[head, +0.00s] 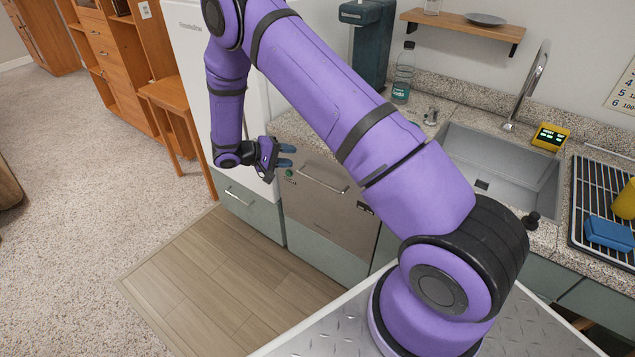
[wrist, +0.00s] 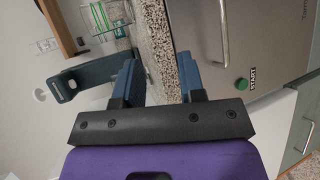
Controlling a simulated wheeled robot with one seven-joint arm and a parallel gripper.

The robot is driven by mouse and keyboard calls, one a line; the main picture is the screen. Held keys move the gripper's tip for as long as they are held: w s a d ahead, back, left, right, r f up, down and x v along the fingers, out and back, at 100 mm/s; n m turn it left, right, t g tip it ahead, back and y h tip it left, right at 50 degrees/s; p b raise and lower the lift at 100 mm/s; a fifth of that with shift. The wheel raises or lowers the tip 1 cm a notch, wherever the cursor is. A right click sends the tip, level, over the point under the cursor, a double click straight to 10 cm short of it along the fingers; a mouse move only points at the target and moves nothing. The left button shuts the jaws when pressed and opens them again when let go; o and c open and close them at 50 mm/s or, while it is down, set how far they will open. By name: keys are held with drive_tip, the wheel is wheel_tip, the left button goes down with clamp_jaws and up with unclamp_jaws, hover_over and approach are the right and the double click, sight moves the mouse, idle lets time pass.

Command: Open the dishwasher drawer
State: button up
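The dishwasher drawer (head: 318,212) has a brownish-grey metal front under the granite counter and looks closed. Its bar handle (head: 324,179) runs along the upper part of the front. In the wrist view the dishwasher front (wrist: 270,40) fills the upper right, with the handle (wrist: 223,32) upright in the picture and a green START button (wrist: 242,84) near it. My gripper (head: 292,156) is in front of the drawer's upper left corner, left of the handle and apart from it. In the wrist view my gripper (wrist: 157,68) has its two blue fingers spread, with nothing between them.
The granite counter (head: 300,137) edge lies just above the drawer. A bottle (head: 402,75) and a sink (head: 495,160) are on the counter. A grey-green lower drawer (head: 250,208) is to the left. The wooden floor (head: 220,280) in front is clear.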

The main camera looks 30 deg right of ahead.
sight(318, 181)
wheel_tip(318, 181, down, 13)
drive_tip(key=n+t+h, duration=0.1)
drive_tip(key=t+h, duration=0.1)
drive_tip(key=shift+h, duration=0.3)
drive_tip(key=d, duration=0.3)
drive_tip(key=d+f, duration=0.1)
drive_tip(key=d, duration=0.3)
drive_tip(key=d+f, duration=0.1)
drive_tip(key=d, duration=0.2)
drive_tip(key=shift+s+d+f, duration=0.15)
drive_tip(key=shift+s+d, duration=0.05)
drive_tip(key=shift+s, duration=0.2)
clamp_jaws()
